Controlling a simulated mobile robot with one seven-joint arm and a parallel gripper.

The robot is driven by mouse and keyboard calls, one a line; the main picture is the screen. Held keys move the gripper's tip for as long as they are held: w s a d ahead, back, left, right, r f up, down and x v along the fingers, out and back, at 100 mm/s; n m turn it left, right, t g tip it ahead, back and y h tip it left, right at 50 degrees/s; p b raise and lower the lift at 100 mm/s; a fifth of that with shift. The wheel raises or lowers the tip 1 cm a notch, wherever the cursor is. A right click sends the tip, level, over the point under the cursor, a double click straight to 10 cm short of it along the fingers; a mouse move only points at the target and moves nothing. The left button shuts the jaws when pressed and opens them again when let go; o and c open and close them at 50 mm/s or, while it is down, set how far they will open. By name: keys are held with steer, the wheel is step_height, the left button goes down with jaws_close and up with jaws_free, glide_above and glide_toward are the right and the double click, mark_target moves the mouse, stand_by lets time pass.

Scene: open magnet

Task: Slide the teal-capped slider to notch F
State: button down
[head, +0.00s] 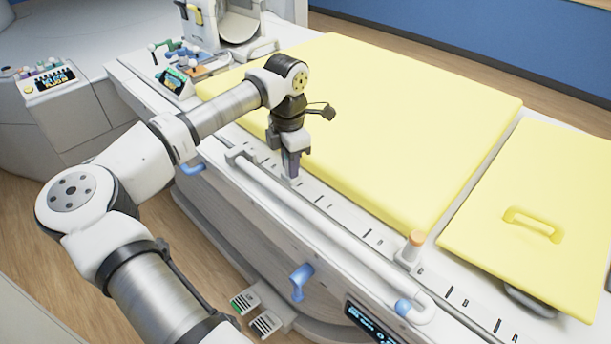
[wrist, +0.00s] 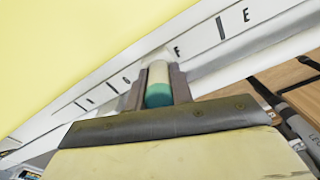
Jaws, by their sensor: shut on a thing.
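The teal-capped slider (wrist: 158,95) is between my two fingers in the wrist view; its cap is teal on the near side and pale on the far side. My gripper (wrist: 158,85) is shut on it. The letter F (wrist: 178,52) on the rail strip is just beyond and right of the slider. The tick beside F is not clear behind the slider and fingers. In the head view my gripper (head: 291,165) points down at the rail, with the slider's white base (head: 292,181) just below it; the teal cap is hidden there.
The letter E (wrist: 247,15) and its tick are farther right in the wrist view. An orange-capped slider (head: 415,243) stands on the same rail toward B and A. A yellow pad (head: 380,120) borders the rail, and a white side handrail (head: 320,235) runs along its near side.

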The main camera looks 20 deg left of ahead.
steer(key=shift+w+a, duration=0.1)
steer(key=shift+a, duration=0.05)
steer(key=c, duration=1.2)
jaws_free()
steer(key=shift+c, duration=0.2)
steer(key=shift+r, duration=0.15)
step_height(320, 180, up, 14)
steer(key=b, duration=0.2)
steer(key=shift+f, duration=0.2)
